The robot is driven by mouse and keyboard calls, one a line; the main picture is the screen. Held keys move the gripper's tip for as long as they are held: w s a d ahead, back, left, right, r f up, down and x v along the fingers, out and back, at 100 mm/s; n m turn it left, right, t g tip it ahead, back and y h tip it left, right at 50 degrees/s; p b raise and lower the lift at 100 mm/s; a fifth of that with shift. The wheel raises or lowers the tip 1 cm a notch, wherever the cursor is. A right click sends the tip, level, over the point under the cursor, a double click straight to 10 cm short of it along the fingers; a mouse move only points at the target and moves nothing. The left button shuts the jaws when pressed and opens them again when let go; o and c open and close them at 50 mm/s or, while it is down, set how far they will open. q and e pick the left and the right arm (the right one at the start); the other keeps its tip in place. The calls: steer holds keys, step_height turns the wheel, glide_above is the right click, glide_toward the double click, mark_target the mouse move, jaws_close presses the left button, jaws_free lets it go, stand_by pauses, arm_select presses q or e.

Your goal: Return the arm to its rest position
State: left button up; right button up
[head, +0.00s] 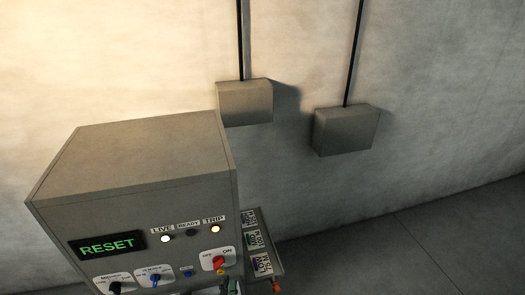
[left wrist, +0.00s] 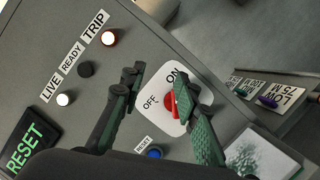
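My left gripper (left wrist: 157,84) is open, with its two dark fingers with green pads spread in the left wrist view. The red rotary switch (left wrist: 170,105), on a white plate marked OFF and ON, shows between the fingers, partly behind the right one. I cannot tell whether a finger touches it. Nothing is held between the fingers. In the head view the red switch (head: 219,263) is on the front of the grey control box (head: 135,160). Only a small dark and green part of the gripper seems to show at the bottom edge there. My right gripper is not in view.
The box has a display (head: 107,246) reading RESET, lit LIVE (head: 166,239) and TRIP (head: 216,229) lamps, and a blue button (left wrist: 154,152). A labelled side panel (head: 257,240) with coloured levers stands at its right. Two wall boxes hang behind; the floor at right is clear.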

arm_select(q)
steer(key=s+a+f+m+g+h, duration=0.2)
steer(key=s+f+m+g+h, duration=0.25)
steer(key=m, duration=0.65)
steer(key=s+a+f+m+g+h, duration=0.1)
steer(key=s+f+m+g+h, duration=0.3)
steer(key=m, duration=0.6)
steer(key=s+a+f+m+g+y, duration=0.1)
steer(key=s+a+f+g+y, duration=0.25)
steer(key=s+a, duration=0.5)
steer(key=s+a+f+m+g+y, duration=0.1)
steer(key=s+a+f+g+y, duration=0.35)
steer(key=a, duration=0.75)
steer(key=s+d+f+m+g+b, duration=0.15)
steer(key=f+b, duration=0.55)
steer(key=f, duration=1.4)
steer(key=s+f+n+b, duration=0.15)
steer(key=f+b, duration=0.55)
steer(key=f, duration=1.5)
steer(key=s+f+b, duration=0.5)
steer(key=s+f, duration=0.5)
steer(key=f, duration=0.3)
steer(key=s+f+m+g+b, duration=0.1)
steer(key=s+f+b, duration=0.4)
steer(key=s+f, duration=0.5)
step_height(320, 180, down, 4)
steer(key=shift+f+m, duration=0.15)
steer(key=shift+m, duration=0.15)
steer(key=shift+a, duration=0.1)
